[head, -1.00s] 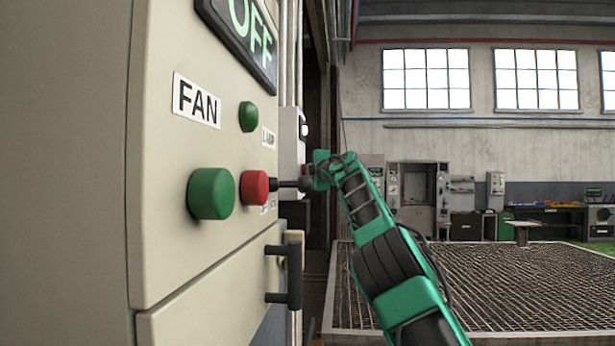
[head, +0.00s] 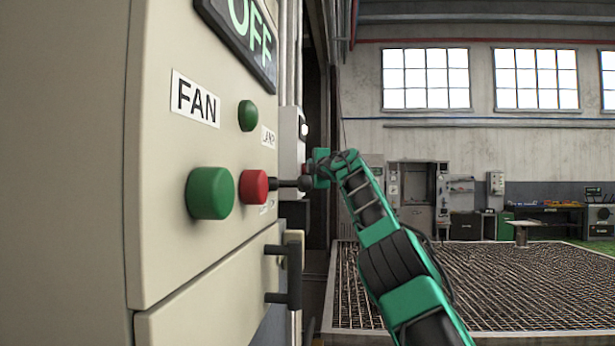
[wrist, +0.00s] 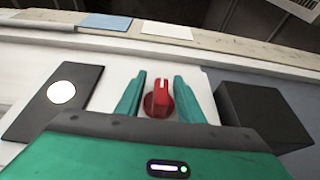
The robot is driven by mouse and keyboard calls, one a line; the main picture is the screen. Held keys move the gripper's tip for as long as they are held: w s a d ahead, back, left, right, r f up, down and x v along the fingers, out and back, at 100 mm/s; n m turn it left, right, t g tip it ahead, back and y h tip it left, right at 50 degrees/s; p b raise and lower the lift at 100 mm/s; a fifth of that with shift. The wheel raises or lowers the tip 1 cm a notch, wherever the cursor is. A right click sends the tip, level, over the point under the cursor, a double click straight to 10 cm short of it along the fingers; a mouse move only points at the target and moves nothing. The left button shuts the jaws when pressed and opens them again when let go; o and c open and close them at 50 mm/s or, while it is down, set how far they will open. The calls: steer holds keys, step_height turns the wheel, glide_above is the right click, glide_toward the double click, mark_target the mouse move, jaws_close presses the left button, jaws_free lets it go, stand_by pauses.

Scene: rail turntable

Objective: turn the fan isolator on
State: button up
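In the wrist view a red rotary knob (wrist: 158,99) with a raised grip bar sits on a pale plate, its bar pointing roughly up the picture. My gripper (wrist: 157,92) is open, with one green finger on each side of the knob and narrow gaps showing; contact cannot be told. In the head view a large cabinet (head: 165,60) bears a FAN label (head: 195,98) and a display (head: 245,38) reading OFF. My arm (head: 362,200) reaches in beyond its edge; the fingertips and the red rotary knob cannot be made out there.
The cabinet face has a large green button (head: 211,193), a red one (head: 253,187), a small green one (head: 247,116) and a dark handle (head: 291,275). In the wrist view a dark plate with a white disc (wrist: 61,92) lies left of the knob, a black block (wrist: 262,115) right.

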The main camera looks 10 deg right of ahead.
steer(key=shift+s, duration=0.15)
steer(key=shift+s+a, duration=0.1)
steer(key=shift+s, duration=0.35)
steer(key=s+d, duration=0.1)
steer(key=s, duration=0.8)
steer(key=shift+s, duration=0.15)
